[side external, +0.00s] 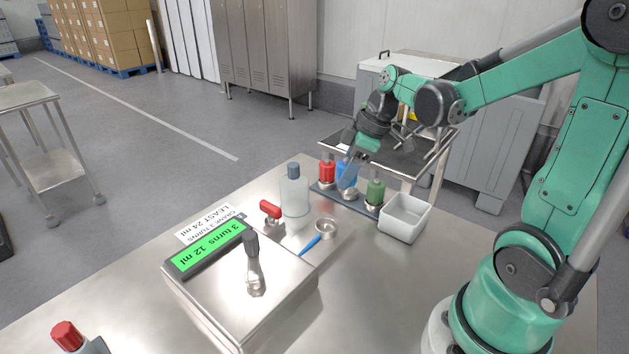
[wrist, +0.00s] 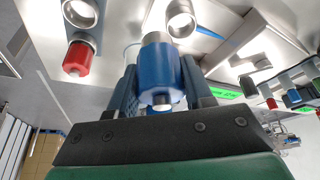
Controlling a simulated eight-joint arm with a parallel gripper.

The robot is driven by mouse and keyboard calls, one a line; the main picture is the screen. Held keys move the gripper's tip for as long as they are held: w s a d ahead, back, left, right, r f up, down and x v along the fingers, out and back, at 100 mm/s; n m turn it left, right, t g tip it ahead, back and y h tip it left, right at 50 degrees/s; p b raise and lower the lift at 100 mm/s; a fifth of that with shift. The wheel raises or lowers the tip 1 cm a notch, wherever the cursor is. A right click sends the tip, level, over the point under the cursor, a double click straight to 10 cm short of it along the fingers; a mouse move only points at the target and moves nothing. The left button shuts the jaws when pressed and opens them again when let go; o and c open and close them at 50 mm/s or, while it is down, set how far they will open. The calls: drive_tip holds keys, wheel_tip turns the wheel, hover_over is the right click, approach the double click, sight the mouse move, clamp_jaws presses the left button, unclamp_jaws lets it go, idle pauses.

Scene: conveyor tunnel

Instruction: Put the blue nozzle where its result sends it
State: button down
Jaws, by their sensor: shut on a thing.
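My gripper (side external: 348,182) is shut on the blue nozzle (side external: 342,169) at the dark rack (side external: 328,193). In the wrist view the blue nozzle (wrist: 160,72) sits between the two fingers of my gripper (wrist: 160,85). I cannot tell whether it still touches the rack. The red nozzle (side external: 327,172) stands to its left and the green nozzle (side external: 375,192) to its right. The red nozzle also shows in the wrist view (wrist: 76,60). A display (side external: 208,248) on a metal box reads "3 turns 12 ml". A white card (side external: 210,226) reads "CRANK TURNS LEAST 24 ml".
A white open bin (side external: 404,218) stands right of the rack. A black-knobbed crank (side external: 252,248) rises from the box. A red-capped bottle (side external: 67,335) is at front left.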

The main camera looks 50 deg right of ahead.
drive_tip(key=s+d+r, duration=0.3)
drive_tip(key=d+r, duration=0.2)
wheel_tip(320, 180, up, 7)
hover_over(408, 206)
drive_tip(key=s+a, duration=0.1)
drive_tip(key=a, duration=0.3)
wheel_tip(408, 206, down, 20)
drive_tip(key=shift+d+f, duration=0.1)
drive_tip(key=c, duration=0.6)
unclamp_jaws()
drive_tip(key=shift+c, duration=0.2)
